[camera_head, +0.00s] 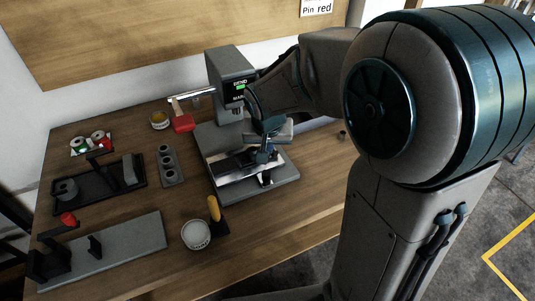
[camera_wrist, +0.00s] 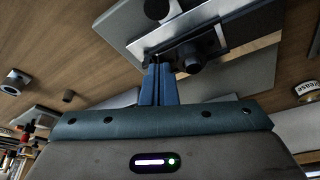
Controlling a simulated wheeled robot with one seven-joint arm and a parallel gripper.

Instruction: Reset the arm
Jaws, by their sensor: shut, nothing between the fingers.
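My arm reaches in from the right in the head view. My gripper (camera_head: 266,155) hangs over the metal plate and clamp at the front of a grey machine (camera_head: 229,77) with a lit green display. In the wrist view my blue fingers (camera_wrist: 159,84) are pressed together with nothing between them. They point toward the shiny plate (camera_wrist: 205,42) and its dark knob. I cannot tell whether the fingertips touch the fixture. My forearm and wrist hide part of the machine's right side.

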